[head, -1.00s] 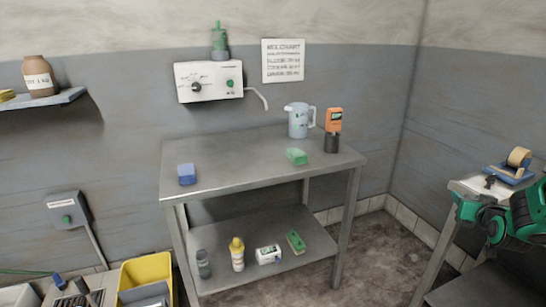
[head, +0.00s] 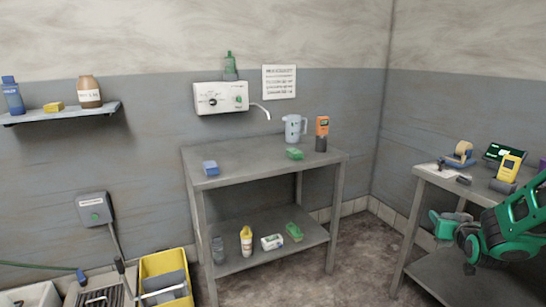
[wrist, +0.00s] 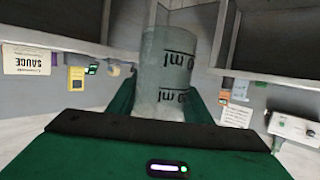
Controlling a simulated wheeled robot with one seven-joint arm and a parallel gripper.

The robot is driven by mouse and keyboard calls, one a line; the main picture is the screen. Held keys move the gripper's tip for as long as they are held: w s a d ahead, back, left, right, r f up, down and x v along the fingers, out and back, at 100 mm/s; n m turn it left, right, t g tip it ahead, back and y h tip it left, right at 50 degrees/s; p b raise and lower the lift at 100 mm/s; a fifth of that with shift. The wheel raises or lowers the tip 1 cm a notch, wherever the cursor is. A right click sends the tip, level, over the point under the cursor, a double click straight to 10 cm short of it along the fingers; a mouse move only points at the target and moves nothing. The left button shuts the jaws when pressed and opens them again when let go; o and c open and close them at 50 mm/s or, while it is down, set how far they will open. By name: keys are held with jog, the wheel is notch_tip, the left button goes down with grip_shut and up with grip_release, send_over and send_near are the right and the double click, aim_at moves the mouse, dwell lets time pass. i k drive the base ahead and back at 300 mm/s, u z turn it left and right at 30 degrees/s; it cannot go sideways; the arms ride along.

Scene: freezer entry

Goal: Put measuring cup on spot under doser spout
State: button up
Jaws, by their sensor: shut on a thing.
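The measuring cup (wrist: 168,62), a grey translucent cylinder with dark "ml" marks, stands between the green fingers of my gripper (wrist: 163,105) in the wrist view. My gripper is shut on it. In the head view my green gripper (head: 448,225) is at the right, in front of the side table; I cannot make out the cup there. The white doser (head: 221,98) hangs on the back wall, its bent spout (head: 262,109) pointing down over the back of the metal table (head: 250,158). It also shows in the wrist view (wrist: 292,126). No marked spot is clear under the spout.
On the metal table stand a pale jug (head: 294,128), an orange-and-black device (head: 321,134), a green block (head: 295,153) and a blue block (head: 211,168). The tabletop's front middle is clear. The side table (head: 440,181) at right holds a tape dispenser (head: 461,155) and other items.

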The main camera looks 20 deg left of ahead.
aim_at(270, 149)
jog(key=u, duration=0.4)
jog(key=i, duration=0.1)
jog(key=u, duration=0.5)
